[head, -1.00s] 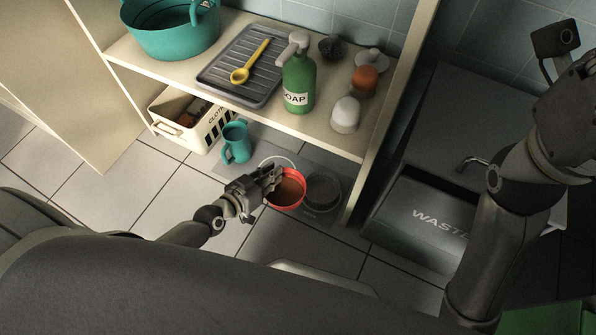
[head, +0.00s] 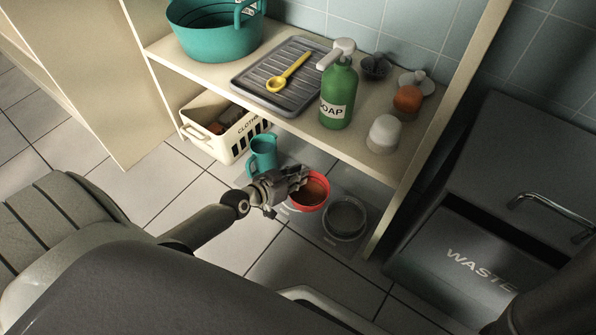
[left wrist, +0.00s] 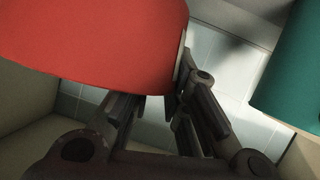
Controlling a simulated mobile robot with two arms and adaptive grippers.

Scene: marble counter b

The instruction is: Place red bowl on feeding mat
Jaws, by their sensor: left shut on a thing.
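The red bowl (head: 322,203), with brown contents, is over the grey feeding mat (head: 322,236) on the floor under the shelf. My left gripper (head: 296,181) is shut on the bowl's left rim. I cannot tell if the bowl touches the mat. A dark grey bowl (head: 346,232) stands on the mat to its right. In the left wrist view the red bowl (left wrist: 90,40) fills the upper left, beside the gripper fingers (left wrist: 160,98). My right gripper is out of view.
A teal jug (head: 263,153) stands close behind my left gripper; it also shows in the left wrist view (left wrist: 293,75). A white cloth basket (head: 226,140) is further left. The shelf (head: 350,150) overhangs the mat. A waste bin (head: 460,255) stands right. Floor tiles in front are clear.

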